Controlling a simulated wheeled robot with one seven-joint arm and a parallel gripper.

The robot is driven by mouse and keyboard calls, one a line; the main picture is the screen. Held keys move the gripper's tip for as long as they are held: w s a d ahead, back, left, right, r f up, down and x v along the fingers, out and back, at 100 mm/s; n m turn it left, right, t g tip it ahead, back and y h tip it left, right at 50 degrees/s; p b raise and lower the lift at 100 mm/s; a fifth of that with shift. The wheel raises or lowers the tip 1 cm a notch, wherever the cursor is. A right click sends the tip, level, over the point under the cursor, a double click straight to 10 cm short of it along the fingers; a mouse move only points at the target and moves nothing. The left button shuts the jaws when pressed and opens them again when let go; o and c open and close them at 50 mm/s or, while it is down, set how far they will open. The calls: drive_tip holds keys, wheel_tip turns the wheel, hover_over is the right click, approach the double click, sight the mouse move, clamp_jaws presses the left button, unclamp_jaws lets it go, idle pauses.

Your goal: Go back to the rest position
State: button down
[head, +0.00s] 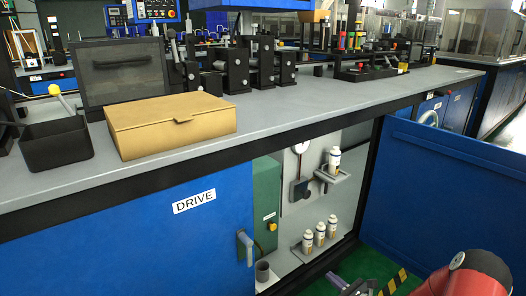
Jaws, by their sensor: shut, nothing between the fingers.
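My gripper (345,284) shows only in part at the bottom edge of the head view, in front of the open cabinet. It is shut and holds nothing. My red arm link fills the bottom right corner. The cabinet under the bench has its blue door (450,195) swung open to the right. Inside, several white bottles (320,233) stand on a low shelf.
The grey bench top (290,112) carries a cardboard box (170,124), a black bin (56,143) and roller fixtures (250,65). A blue panel labelled DRIVE (194,202) closes the left side below. The open door borders the right.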

drive_tip(key=s+a+r+n+g+y, duration=0.1)
drive_tip(key=s+a+r+n+g, duration=0.5)
drive_tip(key=r+n, duration=0.25)
drive_tip(key=s+a+r+n+g, duration=0.55)
drive_tip(key=a+r+n, duration=0.2)
drive_tip(key=r, duration=0.25)
drive_tip(key=s+d+r+n+t+h+p, duration=0.1)
drive_tip(key=s+d+r+n+h, duration=0.2)
drive_tip(key=s+r+n+h, duration=0.2)
drive_tip(key=s+d+r+n+t+h+p, duration=0.1)
drive_tip(key=s+d+r+n+h, duration=0.1)
drive_tip(key=s+r+n+h, duration=0.4)
drive_tip(key=s+r+n, duration=0.1)
drive_tip(key=s+r, duration=0.3)
drive_tip(key=s, duration=0.4)
drive_tip(key=shift+d+r+n+t, duration=0.35)
drive_tip(key=shift+d+r+n, duration=0.05)
drive_tip(key=shift+a, duration=0.1)
